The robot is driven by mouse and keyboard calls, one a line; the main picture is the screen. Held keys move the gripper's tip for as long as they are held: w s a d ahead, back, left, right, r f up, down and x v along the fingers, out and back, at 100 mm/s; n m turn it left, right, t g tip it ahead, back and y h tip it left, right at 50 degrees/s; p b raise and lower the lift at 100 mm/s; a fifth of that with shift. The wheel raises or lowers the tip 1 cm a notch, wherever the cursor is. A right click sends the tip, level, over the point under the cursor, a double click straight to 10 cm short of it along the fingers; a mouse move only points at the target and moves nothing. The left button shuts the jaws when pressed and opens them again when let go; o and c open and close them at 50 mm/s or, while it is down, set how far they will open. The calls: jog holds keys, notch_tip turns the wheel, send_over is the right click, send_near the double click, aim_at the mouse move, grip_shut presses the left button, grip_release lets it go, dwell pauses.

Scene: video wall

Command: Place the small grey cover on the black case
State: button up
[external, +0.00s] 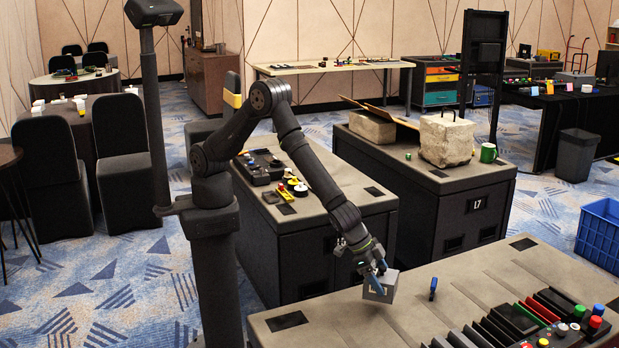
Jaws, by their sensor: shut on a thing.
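The small grey cover (387,288) is a boxy grey piece with a pale mark on its near side. The cover is over the left part of the grey-topped black case (470,287) in the foreground. I cannot tell whether its underside touches the top. Part of the cover is hidden by the fingers.
A small dark blue upright piece (433,289) stands right of the cover. Black and coloured modules (530,318) fill the case's front right. Other black cases stand behind, one with a stone block (446,138) and green mug (488,152). A blue crate (600,232) is at right.

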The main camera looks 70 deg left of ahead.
jog(key=shift+w+f, duration=0.45)
jog(key=shift+w, duration=0.15)
jog(key=shift+f, duration=1.9)
jog(key=shift+f, duration=0.15)
jog(key=o, duration=1)
